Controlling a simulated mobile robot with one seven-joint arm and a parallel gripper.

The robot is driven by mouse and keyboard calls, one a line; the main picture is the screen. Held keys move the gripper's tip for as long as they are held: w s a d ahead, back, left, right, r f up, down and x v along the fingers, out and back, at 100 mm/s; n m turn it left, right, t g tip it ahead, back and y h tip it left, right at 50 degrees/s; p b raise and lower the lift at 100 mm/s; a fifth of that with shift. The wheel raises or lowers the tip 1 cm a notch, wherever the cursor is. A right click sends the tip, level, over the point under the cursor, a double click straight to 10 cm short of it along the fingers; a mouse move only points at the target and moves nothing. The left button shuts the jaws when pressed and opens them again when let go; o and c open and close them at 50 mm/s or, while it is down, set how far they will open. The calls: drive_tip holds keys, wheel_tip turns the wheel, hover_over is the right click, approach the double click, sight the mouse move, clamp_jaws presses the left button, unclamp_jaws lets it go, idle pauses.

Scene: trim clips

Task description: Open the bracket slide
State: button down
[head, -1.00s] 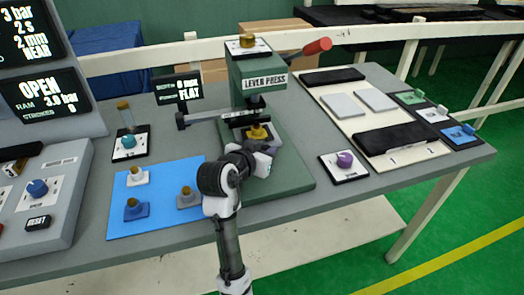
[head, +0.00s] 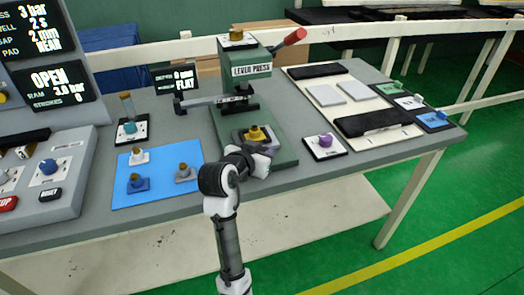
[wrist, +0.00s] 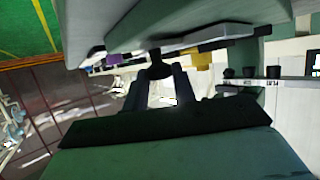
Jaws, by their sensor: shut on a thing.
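The lever press (head: 243,75) stands on the bench, with its green base (head: 283,158) toward me. The bracket slide (head: 240,136) is a dark and grey plate low on the press, with a brass-coloured piece (head: 256,133) on top. It sits out in front of the press head. My gripper (head: 264,154) is at the front of the slide; my wrist hides its fingers in the head view. In the wrist view, my gripper's two dark fingers (wrist: 160,84) are shut on a small dark knob (wrist: 159,68), which appears to be the slide's handle.
A blue mat (head: 155,190) with several knobbed parts lies left of the press. A purple knob (head: 325,140) on a plate is at the right. A pale board (head: 340,108) with grey pads lies behind it. The red-tipped lever (head: 295,37) sticks out at upper right.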

drive_tip(key=shift+s+d, duration=0.1)
drive_tip(key=shift+s, duration=0.3)
drive_tip(key=shift+w, duration=0.1)
drive_tip(key=c, duration=1.1)
unclamp_jaws()
drive_tip(key=shift+c, duration=0.2)
drive_tip(key=b+v, duration=0.2)
drive_tip(key=v, duration=1.2)
drive_tip(key=shift+f, duration=0.1)
